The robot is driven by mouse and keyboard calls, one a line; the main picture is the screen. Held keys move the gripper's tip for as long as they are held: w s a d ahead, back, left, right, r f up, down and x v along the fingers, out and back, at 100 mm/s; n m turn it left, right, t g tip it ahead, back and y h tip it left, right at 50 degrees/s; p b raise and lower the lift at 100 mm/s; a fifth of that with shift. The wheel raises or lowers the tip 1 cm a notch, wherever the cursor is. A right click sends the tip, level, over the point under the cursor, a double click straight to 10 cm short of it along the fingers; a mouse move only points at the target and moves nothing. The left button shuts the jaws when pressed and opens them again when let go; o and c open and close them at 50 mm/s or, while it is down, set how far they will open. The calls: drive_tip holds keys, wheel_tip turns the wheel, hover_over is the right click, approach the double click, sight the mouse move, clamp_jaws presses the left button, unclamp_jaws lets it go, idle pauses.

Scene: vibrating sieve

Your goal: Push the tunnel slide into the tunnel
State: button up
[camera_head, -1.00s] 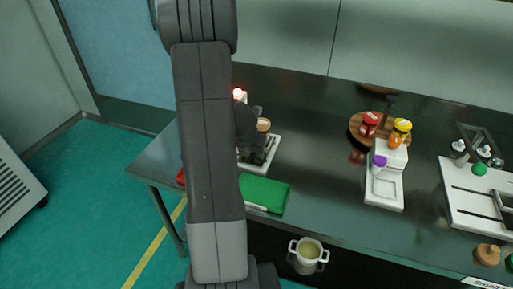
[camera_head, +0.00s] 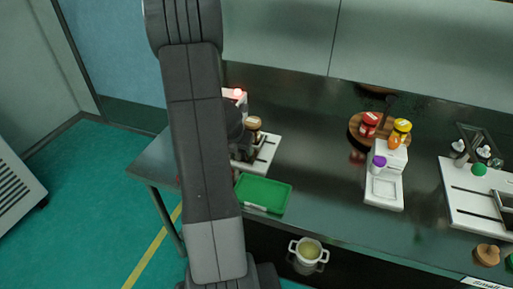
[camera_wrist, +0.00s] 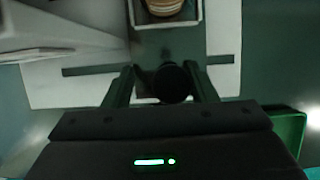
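The sieve machine's white base (camera_head: 268,152) stands at the left of the table in the head view, partly hidden by my arm. In the wrist view the base (camera_wrist: 55,85) lies below my gripper (camera_wrist: 163,78). A dark round knob (camera_wrist: 172,83) is between my two fingers, nearer the right one. The fingers are apart, with a visible gap at the left of the knob. Beyond it is a white-rimmed tunnel-like part (camera_wrist: 197,20) with a round tan piece (camera_wrist: 164,7) in it. I cannot tell the slide's exact outline; the knob seems to belong to it.
A green tray (camera_head: 264,205) lies just in front of the base, its edge (camera_wrist: 290,130) near my gripper. A red light (camera_head: 238,92) glows behind. A white device (camera_head: 384,190) and jars on a round wooden board (camera_head: 356,124) stand to the right. Mid-table is clear.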

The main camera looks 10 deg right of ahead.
drive_tip(key=shift+w+a+p, duration=0.3)
drive_tip(key=shift+w+a, duration=0.55)
drive_tip(key=shift+a, duration=0.45)
drive_tip(key=shift+w+a+p, duration=0.25)
drive_tip(key=shift+w+a, duration=0.65)
drive_tip(key=shift+a, duration=0.35)
drive_tip(key=shift+w+a+p, duration=0.3)
drive_tip(key=shift+w+a, duration=0.55)
drive_tip(key=shift+a, duration=0.45)
drive_tip(key=o, duration=1.1)
drive_tip(key=p+v, duration=0.6)
drive_tip(key=v, duration=0.3)
drive_tip(key=shift+d+f, duration=0.1)
